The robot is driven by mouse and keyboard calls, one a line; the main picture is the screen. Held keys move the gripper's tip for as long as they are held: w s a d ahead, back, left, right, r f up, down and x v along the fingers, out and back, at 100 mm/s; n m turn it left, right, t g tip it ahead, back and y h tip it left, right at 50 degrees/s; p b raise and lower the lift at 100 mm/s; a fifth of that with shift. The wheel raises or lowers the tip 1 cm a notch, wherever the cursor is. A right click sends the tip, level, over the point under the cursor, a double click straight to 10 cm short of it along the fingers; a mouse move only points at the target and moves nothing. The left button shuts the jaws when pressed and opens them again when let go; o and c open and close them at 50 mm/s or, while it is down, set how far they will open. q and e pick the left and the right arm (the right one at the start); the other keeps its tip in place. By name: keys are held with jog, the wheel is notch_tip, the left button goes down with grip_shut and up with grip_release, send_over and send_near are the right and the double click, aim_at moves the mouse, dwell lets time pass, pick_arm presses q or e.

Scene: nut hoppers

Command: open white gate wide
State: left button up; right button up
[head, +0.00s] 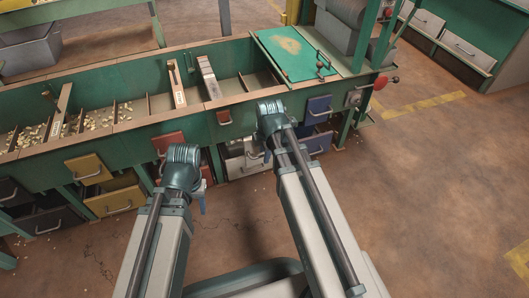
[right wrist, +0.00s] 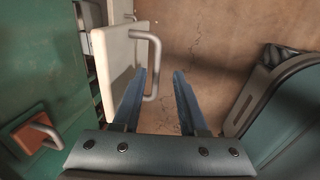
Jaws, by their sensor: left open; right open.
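The white gate (right wrist: 118,65) is a pale panel with a grey bar handle (right wrist: 154,70) in the right wrist view. In the head view the white gate (head: 243,165) is low on the green bench front, partly hidden by my right arm. My right gripper (right wrist: 161,72) is open, its blue fingers pointing down past the gate. The handle shows between the fingers, nearer the left one; I cannot tell whether they touch. My left gripper (head: 202,198) is open and empty, left of the gate and in front of the bench.
The green hopper bench (head: 120,140) holds nuts in its left bins. A red gate (head: 168,141), a yellow gate (head: 88,168) and a blue gate (head: 319,108) line its front. A red-orange gate (right wrist: 35,133) is close by in the wrist view. The brown floor at right is clear.

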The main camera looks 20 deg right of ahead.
notch_tip(320, 180, up, 13)
jog(key=s+p, duration=0.2)
jog(key=p, duration=1.1)
jog(key=shift+s+r, duration=0.2)
jog(key=shift+s, duration=0.2)
jog(key=s+a+m+g+h, duration=0.1)
jog(key=s+a+m+g, duration=0.1)
jog(key=s+a+m, duration=1)
notch_tip(320, 180, up, 36)
jog(key=w+a+m+p, duration=0.1)
jog(key=m+p, duration=0.1)
jog(key=p, duration=3.4)
jog(key=shift+w+a+m, duration=0.3)
jog(key=shift+a, duration=0.05)
jog(key=shift+f, duration=0.15)
